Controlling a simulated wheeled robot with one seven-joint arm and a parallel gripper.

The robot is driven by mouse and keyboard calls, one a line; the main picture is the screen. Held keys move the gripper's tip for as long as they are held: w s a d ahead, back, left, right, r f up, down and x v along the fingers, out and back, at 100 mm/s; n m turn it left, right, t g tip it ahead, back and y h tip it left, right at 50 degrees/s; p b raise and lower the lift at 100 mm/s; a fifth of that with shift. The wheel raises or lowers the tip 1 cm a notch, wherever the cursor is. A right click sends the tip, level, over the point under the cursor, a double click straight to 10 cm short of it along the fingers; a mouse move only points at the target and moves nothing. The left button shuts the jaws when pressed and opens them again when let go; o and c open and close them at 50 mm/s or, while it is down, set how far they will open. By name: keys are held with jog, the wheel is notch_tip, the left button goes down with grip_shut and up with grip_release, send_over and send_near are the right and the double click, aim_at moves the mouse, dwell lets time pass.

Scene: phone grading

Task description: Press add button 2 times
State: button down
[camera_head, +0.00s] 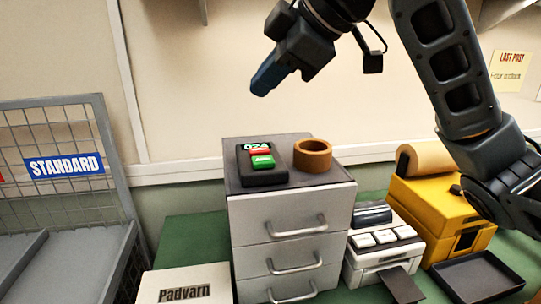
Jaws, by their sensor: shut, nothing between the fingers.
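A black counter device (261,165) lies on top of a grey drawer cabinet (290,215). Its display (256,144) shows green digits that look like 024. Below the display are a red button (260,154) and a green button (263,161); their lettering is too small to read, so I cannot tell which is the add button. My gripper (262,88) is shut and empty, pointing down and left. In the picture it appears above the device, apart from it.
A brown ring (312,155) sits right of the device on the cabinet. A white machine with several keys (382,240), a yellow machine (440,218) and a black tray (477,275) stand to the right. A wire cage marked STANDARD (64,165) and a Padvarn box (185,285) are left.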

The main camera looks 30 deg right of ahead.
aim_at(267, 161)
jog(key=shift+f, duration=0.15)
notch_tip(267, 161, down, 9)
jog(key=b, duration=0.7)
jog(key=shift+r, duration=0.2)
dwell(1.8)
jog(key=shift+f, duration=0.4)
jog(key=shift+f+b, duration=0.45)
jog(key=shift+b, duration=0.05)
dwell(0.8)
jog(key=shift+r, duration=0.15)
jog(key=shift+r+p, duration=0.75)
jog(key=shift+p, duration=0.05)
